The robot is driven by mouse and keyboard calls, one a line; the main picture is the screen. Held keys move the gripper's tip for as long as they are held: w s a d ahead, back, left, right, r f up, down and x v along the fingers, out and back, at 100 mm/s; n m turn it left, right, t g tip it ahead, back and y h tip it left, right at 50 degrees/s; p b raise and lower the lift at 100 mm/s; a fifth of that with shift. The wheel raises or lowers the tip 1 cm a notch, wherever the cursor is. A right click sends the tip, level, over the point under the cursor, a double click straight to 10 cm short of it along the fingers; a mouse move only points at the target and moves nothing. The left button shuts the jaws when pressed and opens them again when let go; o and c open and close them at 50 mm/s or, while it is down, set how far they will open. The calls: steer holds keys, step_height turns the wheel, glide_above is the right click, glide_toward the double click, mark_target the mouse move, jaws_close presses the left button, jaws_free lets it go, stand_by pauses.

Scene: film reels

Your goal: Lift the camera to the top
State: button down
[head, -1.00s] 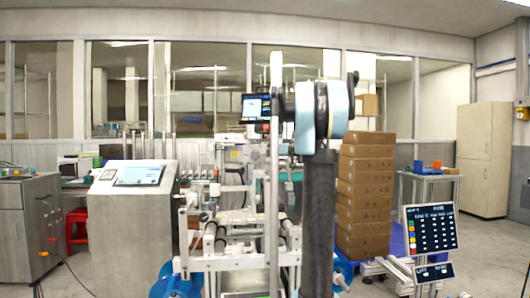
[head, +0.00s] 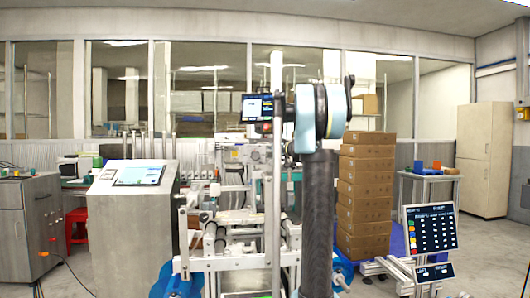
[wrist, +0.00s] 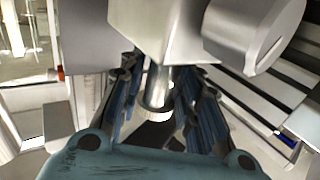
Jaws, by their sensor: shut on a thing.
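In the wrist view, my gripper (wrist: 155,108) has its two dark, blue-padded fingers on either side of a short shiny metal post with a ringed lower end (wrist: 155,95). The fingers are shut on this post. The post hangs from a pale boxy metal body (wrist: 160,25) with a large round grey cylinder (wrist: 255,35) beside it. This body may be the camera unit, but its whole shape is cut off. In the head view, my own arm stands in front of the machine and hides the gripper and the post.
A white-framed machine (head: 225,262) stands in the middle with a small screen (head: 257,107) on top. A grey console (head: 130,230) is on the left. Stacked brown boxes (head: 365,200) and a tilted black display panel (head: 431,228) are on the right. Some floor is clear at far right.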

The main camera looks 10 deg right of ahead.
steer(key=shift+w+d+r, duration=0.1)
steer(key=shift+r, duration=1.8)
steer(key=c, duration=1.6)
jaws_free()
steer(key=shift+c, duration=0.2)
steer(key=shift+o, duration=1.4)
steer(key=shift+d+r, duration=0.1)
steer(key=shift+r, duration=0.05)
steer(key=shift+s, duration=0.2)
steer(key=v, duration=1.1)
steer(key=shift+s+d, duration=0.2)
steer(key=shift+s, duration=0.05)
